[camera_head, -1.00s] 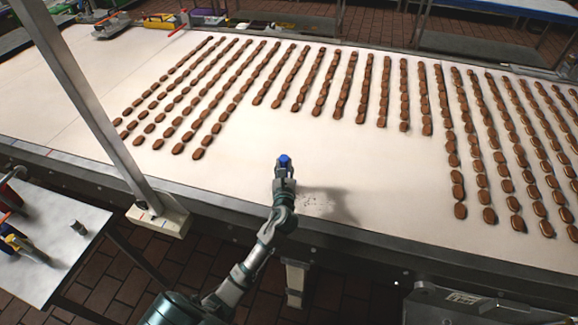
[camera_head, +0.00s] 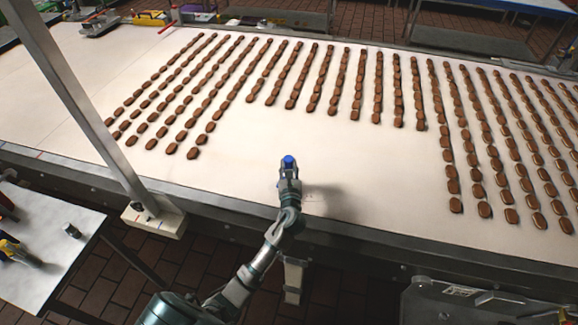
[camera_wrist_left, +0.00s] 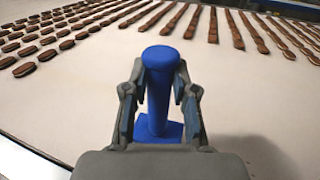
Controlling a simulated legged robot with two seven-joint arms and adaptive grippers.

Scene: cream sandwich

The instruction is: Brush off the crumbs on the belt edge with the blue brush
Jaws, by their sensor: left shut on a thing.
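My left gripper (camera_head: 289,170) is shut on the blue brush (camera_head: 288,160) above the belt's near edge. In the left wrist view the brush (camera_wrist_left: 160,90) stands upright between the two fingers, with its round knob on top and a flat blue base below. The fingers of my left gripper (camera_wrist_left: 159,105) hold its handle. Whether the base touches the belt is hard to tell. Faint crumbs (camera_head: 318,192) show just right of the gripper, partly hidden by it and its shadow. My right gripper is not in view.
The cream conveyor belt (camera_head: 240,165) carries rows of brown sandwich biscuits (camera_head: 315,85) farther back and to the right. A metal post (camera_head: 85,105) stands at the left. A side table (camera_head: 40,245) with small items is at the lower left. The belt around the brush is clear.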

